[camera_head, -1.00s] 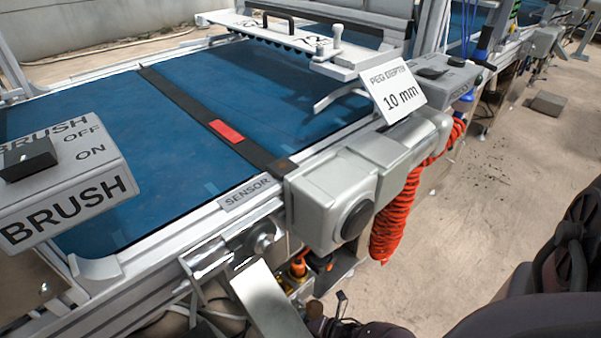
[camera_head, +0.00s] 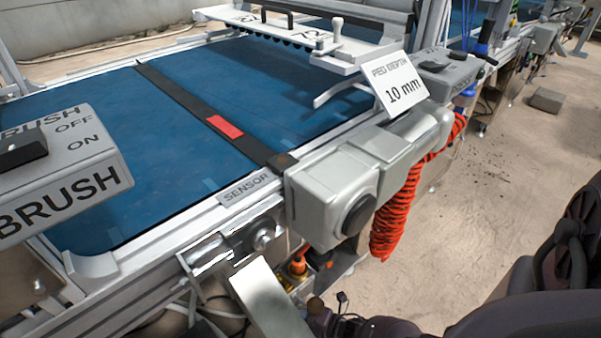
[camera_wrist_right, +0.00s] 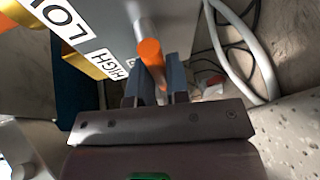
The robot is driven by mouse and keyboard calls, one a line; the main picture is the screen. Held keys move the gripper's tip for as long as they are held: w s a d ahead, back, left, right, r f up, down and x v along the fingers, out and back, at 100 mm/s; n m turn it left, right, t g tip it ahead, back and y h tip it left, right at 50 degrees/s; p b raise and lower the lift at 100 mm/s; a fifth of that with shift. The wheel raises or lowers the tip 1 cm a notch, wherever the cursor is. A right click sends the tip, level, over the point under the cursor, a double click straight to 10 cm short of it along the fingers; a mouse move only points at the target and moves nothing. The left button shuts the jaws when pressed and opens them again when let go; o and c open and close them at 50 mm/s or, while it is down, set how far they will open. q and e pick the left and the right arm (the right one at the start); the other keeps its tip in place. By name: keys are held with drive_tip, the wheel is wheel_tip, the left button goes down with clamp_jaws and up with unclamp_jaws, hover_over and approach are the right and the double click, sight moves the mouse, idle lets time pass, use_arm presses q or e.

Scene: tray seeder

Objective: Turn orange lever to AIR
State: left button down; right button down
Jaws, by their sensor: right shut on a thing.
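The orange lever (camera_wrist_right: 150,54) shows in the right wrist view, a rounded orange handle running down between my fingers. My right gripper (camera_wrist_right: 160,80) is shut on this lever. In the head view a small orange part (camera_head: 298,266) shows low under the machine's side, just left of my dark right wrist (camera_head: 345,322); the fingertips there are hard to make out. The "HIGH" label (camera_wrist_right: 103,63) and part of a "LO" label (camera_wrist_right: 65,15) are on the grey panel beside the lever. No AIR label is readable. My left gripper is not in view.
A tilted metal plate (camera_head: 268,302) and a grey sensor housing (camera_head: 325,185) stand close to the lever. A coiled red hose (camera_head: 396,218) hangs to the right. The blue belt (camera_head: 150,150) lies behind. In the wrist view a white hose (camera_wrist_right: 238,62) runs right of the lever.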

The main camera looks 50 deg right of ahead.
drive_tip(key=shift+r+m, duration=0.1)
drive_tip(key=shift+m, duration=0.3)
drive_tip(key=c, duration=1.1)
unclamp_jaws()
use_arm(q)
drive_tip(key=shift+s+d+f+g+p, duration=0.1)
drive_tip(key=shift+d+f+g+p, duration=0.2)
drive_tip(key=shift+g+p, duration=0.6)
use_arm(e)
drive_tip(key=v, duration=1)
drive_tip(key=shift+s+d, duration=0.2)
drive_tip(key=shift+s, duration=0.15)
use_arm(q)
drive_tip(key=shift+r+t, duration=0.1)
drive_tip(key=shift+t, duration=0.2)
